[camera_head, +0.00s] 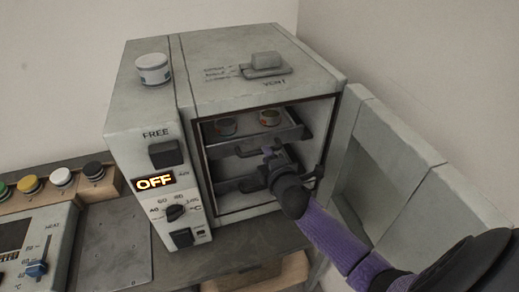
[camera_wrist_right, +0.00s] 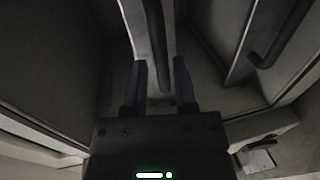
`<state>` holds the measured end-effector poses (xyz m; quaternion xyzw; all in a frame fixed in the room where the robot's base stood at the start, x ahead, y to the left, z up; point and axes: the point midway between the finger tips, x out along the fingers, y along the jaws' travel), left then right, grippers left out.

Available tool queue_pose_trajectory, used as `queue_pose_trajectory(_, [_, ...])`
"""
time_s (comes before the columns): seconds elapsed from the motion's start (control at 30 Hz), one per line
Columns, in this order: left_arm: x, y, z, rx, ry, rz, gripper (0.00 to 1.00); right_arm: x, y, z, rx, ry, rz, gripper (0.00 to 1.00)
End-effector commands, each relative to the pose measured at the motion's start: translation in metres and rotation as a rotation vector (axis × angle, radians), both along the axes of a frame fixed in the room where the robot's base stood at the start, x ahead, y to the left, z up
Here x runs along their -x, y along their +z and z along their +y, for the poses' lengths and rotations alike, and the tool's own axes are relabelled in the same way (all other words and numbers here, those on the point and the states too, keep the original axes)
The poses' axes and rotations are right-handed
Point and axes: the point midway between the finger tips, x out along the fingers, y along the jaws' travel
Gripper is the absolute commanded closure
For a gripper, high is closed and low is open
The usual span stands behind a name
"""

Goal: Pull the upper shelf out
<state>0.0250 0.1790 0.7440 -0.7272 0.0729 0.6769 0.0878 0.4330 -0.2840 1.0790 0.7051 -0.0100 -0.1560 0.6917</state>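The lower shelf (camera_head: 228,187) is below, partly hidden by my gripper. My left gripper is not in view.
The oven door (camera_head: 385,165) is swung open to the right, close beside my right arm.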

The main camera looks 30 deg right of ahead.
Motion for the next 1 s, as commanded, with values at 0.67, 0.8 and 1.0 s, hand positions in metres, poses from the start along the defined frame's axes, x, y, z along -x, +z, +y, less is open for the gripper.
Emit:
queue_pose_trajectory(0.67, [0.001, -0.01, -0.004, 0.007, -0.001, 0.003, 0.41, -0.033, -0.008, -0.008, -0.003, 0.001, 0.001, 0.89])
queue_pose_trajectory(0.8, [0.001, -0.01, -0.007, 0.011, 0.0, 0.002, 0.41, -0.033, -0.008, -0.008, -0.003, 0.001, 0.001, 1.0])
queue_pose_trajectory(1.0, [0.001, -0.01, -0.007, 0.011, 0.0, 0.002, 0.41, -0.033, -0.008, -0.008, -0.003, 0.001, 0.001, 1.0])
